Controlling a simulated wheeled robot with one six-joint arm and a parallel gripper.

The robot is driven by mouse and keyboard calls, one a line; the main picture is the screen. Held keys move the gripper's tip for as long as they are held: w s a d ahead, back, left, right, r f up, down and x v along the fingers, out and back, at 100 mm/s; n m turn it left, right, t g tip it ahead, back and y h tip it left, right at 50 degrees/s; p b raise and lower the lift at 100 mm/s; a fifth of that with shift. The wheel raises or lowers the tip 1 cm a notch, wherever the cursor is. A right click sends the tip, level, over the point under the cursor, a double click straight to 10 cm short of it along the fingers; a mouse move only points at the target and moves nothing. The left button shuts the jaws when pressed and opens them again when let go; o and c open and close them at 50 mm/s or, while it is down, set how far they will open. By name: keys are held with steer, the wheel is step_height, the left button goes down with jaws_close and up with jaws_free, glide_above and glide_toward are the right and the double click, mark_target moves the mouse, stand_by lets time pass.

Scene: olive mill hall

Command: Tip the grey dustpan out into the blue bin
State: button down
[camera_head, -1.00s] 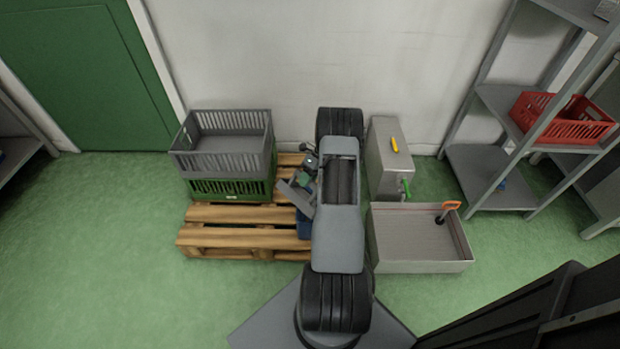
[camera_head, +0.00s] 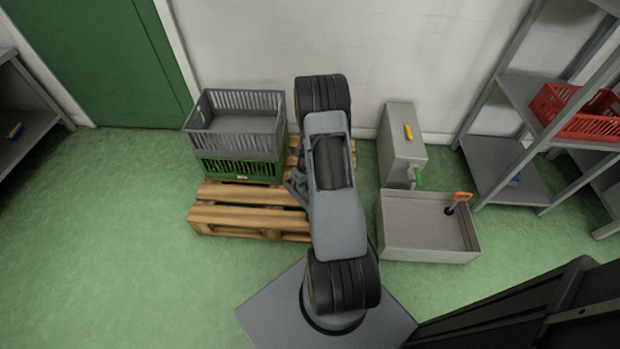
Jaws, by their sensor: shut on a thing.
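My arm stands across the middle of the view and covers most of my gripper; its fingertips are hidden. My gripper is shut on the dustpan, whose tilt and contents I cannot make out. The blue bin is hidden behind my arm.
A grey crate on a green crate (camera_head: 242,168) stands on the wooden pallet (camera_head: 240,216). Right of my arm are a metal box (camera_head: 401,150) and a shallow metal tray (camera_head: 425,240). A shelf with a red crate (camera_head: 580,115) stands at right. Floor at left is clear.

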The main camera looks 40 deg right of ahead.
steer(key=shift+a+f+h+p, duration=0.45)
steer(key=shift+a+f+h, duration=0.35)
steer(key=shift+f, duration=0.15)
steer(key=shift+r+p, duration=1.7)
steer(key=shift+r, duration=0.7)
